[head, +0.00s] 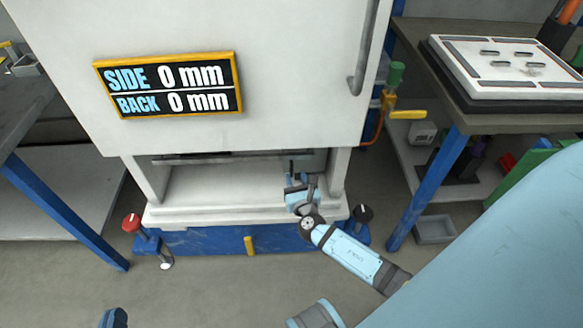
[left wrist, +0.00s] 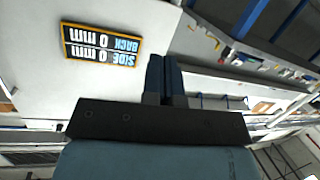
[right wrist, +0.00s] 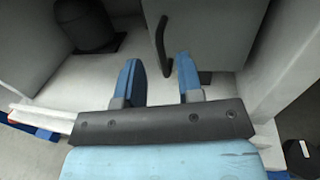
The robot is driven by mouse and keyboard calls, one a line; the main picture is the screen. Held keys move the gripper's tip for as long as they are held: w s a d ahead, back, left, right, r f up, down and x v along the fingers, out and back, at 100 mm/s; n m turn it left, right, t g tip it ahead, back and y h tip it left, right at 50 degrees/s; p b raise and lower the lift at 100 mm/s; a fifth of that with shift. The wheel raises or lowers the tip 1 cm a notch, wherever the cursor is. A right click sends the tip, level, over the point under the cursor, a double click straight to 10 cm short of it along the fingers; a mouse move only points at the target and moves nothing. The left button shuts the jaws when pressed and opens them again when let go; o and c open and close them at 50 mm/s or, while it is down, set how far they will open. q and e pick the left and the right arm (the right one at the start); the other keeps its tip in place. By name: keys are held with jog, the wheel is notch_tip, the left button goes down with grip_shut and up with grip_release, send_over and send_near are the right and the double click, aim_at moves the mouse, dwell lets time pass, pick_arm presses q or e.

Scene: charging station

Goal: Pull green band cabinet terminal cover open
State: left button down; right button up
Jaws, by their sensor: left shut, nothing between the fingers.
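The white cabinet (head: 285,70) fills the middle of the head view, with a low open bay under its front. My right gripper (head: 302,181) reaches into the right part of this bay. In the right wrist view my right gripper (right wrist: 158,62) is open, its two blue fingers apart. A dark curved handle (right wrist: 161,42) on a pale panel (right wrist: 205,35) shows between and beyond the fingertips; whether it touches them I cannot tell. No green band shows. My left gripper (left wrist: 165,78) is shut and empty in the left wrist view, well away from the bay.
The bay's side walls stand close around my right gripper. A black cylinder (right wrist: 85,25) stands at the left in the right wrist view. A sign (head: 170,86) reads SIDE 0 mm, BACK 0 mm. A green-topped valve (head: 394,85) and a bench (head: 425,45) are to the right.

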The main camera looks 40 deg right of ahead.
aim_at(292, 167)
jog(key=x, duration=0.5)
jog(key=shift+b, duration=0.35)
pick_arm(q)
jog(key=shift+w+d+r+t+h, duration=0.1)
jog(key=shift+d+r+t+h, duration=0.15)
jog(key=shift+r, duration=0.25)
jog(key=shift+w+d+r+t+h, duration=0.15)
jog(key=shift+r+t, duration=0.1)
jog(key=shift+r, duration=0.2)
pick_arm(e)
jog(key=shift+w+d, duration=0.1)
jog(key=shift+w, duration=0.15)
pick_arm(q)
jog(key=shift+f, duration=0.1)
pick_arm(e)
grip_shut()
